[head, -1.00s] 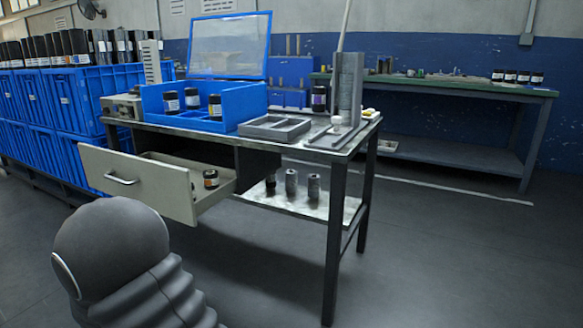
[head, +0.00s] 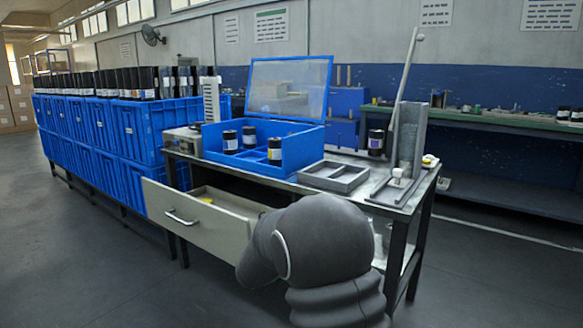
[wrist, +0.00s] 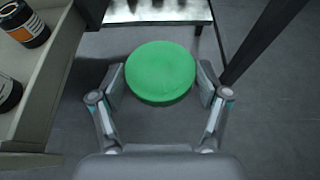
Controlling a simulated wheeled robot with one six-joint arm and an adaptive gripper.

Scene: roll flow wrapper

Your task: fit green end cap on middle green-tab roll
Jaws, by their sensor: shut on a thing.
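In the wrist view my gripper (wrist: 160,85) is shut on a round green end cap (wrist: 161,72), with a finger at each side of it. The cap is held in the air, beside the open drawer and over the dark floor. In the head view my gripper and the cap are hidden behind my own grey arm.
The drawer (head: 195,215) stands open at the table's front; it holds black rolls, one with an orange and white label (wrist: 27,25). A table leg (wrist: 262,40) is right of the cap. The blue lidded box (head: 275,135) and grey tray (head: 333,177) are on top.

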